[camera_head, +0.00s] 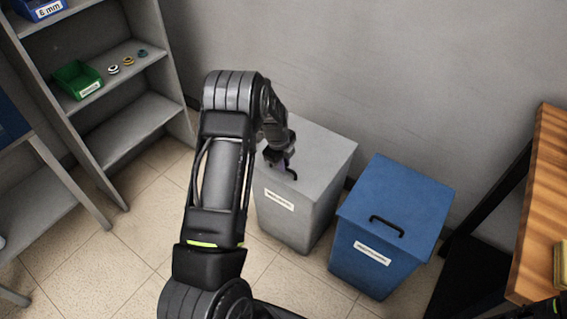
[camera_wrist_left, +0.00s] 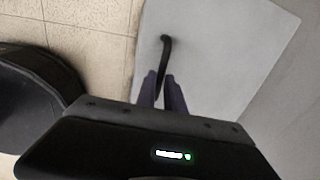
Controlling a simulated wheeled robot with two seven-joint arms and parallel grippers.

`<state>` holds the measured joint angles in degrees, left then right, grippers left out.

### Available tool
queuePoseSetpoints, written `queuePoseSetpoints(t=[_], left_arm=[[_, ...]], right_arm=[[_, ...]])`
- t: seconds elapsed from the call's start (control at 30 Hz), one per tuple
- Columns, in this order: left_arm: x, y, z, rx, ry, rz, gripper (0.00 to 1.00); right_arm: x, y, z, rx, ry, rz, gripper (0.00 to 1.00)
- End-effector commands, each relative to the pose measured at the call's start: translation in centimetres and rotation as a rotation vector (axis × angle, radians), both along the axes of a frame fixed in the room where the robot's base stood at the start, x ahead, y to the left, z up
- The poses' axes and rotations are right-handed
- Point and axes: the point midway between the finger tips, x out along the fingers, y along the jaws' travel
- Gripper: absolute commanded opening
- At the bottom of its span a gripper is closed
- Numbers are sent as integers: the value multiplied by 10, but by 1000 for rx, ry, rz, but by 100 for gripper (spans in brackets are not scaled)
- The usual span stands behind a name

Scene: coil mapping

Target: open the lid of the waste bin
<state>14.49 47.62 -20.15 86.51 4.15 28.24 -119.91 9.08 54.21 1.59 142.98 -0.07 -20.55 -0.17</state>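A grey bin (camera_head: 290,215) with a flat grey lid (camera_head: 325,150) and a white label stands on the floor by the wall. The lid looks level and closed. A dark curved handle (camera_head: 290,174) sits near its front edge; it also shows in the left wrist view (camera_wrist_left: 166,44). My left gripper (camera_head: 280,163) is at this handle, reaching down from above. In the left wrist view its two narrow fingers (camera_wrist_left: 162,76) are close together with the handle bar between them, so it looks shut on it.
A blue bin (camera_head: 400,195) with a black handle and a label stands close to the right of the grey one. A grey shelf (camera_head: 125,125) with a green tray (camera_head: 78,80) is at left. A wooden-topped table (camera_head: 545,200) is at right. The wall is close behind the bins.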

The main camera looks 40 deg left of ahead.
Motion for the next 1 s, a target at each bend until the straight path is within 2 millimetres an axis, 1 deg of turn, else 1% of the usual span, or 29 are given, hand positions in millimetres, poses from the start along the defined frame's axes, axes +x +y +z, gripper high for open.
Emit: queuePoseSetpoints(t=[0.03,0.13,1.0], left_arm=[[0,0,0,0,0,0,8],[0,0,0,0,0,0,0],[0,0,0,0,0,0,0]], right_arm=[[0,0,0,0,0,0,36],[0,0,0,0,0,0,36],[0,0,0,0,0,0,36]])
